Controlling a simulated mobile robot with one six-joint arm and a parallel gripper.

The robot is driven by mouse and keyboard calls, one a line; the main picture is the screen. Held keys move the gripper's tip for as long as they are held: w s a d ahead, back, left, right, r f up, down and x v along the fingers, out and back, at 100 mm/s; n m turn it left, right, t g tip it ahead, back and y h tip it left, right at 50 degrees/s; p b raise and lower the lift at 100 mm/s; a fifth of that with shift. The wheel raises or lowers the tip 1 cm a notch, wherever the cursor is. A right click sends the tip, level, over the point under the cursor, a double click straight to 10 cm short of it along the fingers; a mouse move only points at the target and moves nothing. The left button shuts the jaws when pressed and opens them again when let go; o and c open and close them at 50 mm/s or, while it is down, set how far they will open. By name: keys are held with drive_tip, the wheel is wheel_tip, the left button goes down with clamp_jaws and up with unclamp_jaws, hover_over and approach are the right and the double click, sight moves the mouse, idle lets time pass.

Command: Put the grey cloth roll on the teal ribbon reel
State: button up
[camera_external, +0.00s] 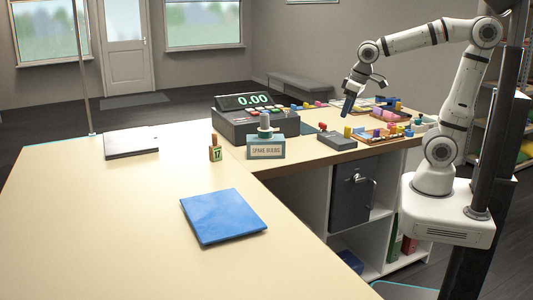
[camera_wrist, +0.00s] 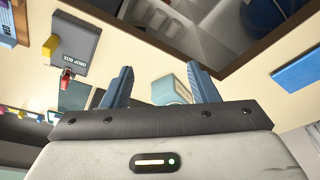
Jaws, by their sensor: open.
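My gripper (camera_external: 350,102) hangs from the raised arm above the right part of the counter, its fingers pointing down. In the wrist view its two blue fingers (camera_wrist: 160,85) are apart with nothing held between them. A grey upright cylinder (camera_external: 264,119) stands over a teal piece (camera_external: 265,132), just behind or on the pale blue labelled box (camera_external: 265,148). I cannot tell for sure whether these are the grey cloth roll and teal ribbon reel. Another small teal piece (camera_external: 418,120) is at the right end of the counter, left of my arm. The pale blue box also shows beyond the fingers (camera_wrist: 174,84).
A cash register (camera_external: 255,122) stands behind the box. A dark drop box (camera_external: 336,139) and a tray with colourful small items (camera_external: 385,136) are to the right. A numbered block (camera_external: 215,150), a blue pad (camera_external: 223,216) and a grey slab (camera_external: 131,145) lie left; the left counter is mostly clear.

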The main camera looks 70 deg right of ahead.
drive_tip(key=s+f+n, duration=0.1)
drive_tip(key=s+f, duration=0.3)
drive_tip(key=s, duration=0.5)
drive_tip(key=shift+a+f+n+y, duration=0.25)
drive_tip(key=shift+f+n+y, duration=0.05)
drive_tip(key=shift+f, duration=0.05)
